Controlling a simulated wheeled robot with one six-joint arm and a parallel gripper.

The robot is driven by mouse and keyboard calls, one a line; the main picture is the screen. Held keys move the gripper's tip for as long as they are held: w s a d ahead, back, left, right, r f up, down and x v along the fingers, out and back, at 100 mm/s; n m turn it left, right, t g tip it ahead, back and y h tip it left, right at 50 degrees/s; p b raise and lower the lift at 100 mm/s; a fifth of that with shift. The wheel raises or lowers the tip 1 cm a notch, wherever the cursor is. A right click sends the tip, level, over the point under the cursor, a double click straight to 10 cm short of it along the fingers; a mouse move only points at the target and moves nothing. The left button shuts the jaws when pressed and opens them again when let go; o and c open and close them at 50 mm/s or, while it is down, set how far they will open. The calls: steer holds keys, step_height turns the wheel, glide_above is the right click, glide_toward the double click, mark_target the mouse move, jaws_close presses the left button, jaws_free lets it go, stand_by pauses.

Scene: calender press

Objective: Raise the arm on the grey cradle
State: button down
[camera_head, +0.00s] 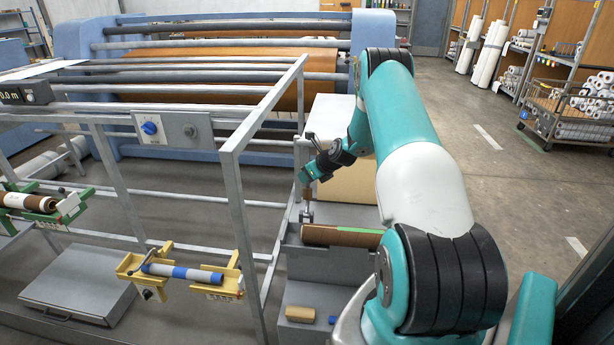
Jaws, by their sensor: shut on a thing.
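The grey cradle (297,262) stands low at the frame's right end. A brown roll with a green strip (340,236) lies on it. My gripper (306,182) is at the cradle's far left, above the roll's left end. It points down and is shut on a small brown upright piece (307,192), which looks like the handle of the cradle's arm. A metal fitting (307,214) shows just below that piece. The fingertips are small and partly hidden, and I cannot tell the arm's exact angle.
A yellow cradle (233,283) with a white and blue roll and a green cradle (72,207) with a brown roll stand left. A grey frame post (244,240) rises close left of my gripper. A cardboard-coloured box (345,183) is behind. Open floor lies right.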

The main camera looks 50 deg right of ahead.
steer(key=shift+w+d+r, duration=0.15)
steer(key=shift+d+r, duration=0.2)
steer(key=shift+d, duration=0.1)
steer(key=c, duration=1)
jaws_free()
steer(key=shift+a+f, duration=0.2)
steer(key=shift+a, duration=0.05)
steer(key=b+v, duration=0.4)
steer(key=v, duration=1.3)
steer(key=shift+s+a, duration=0.15)
steer(key=shift+s, duration=0.15)
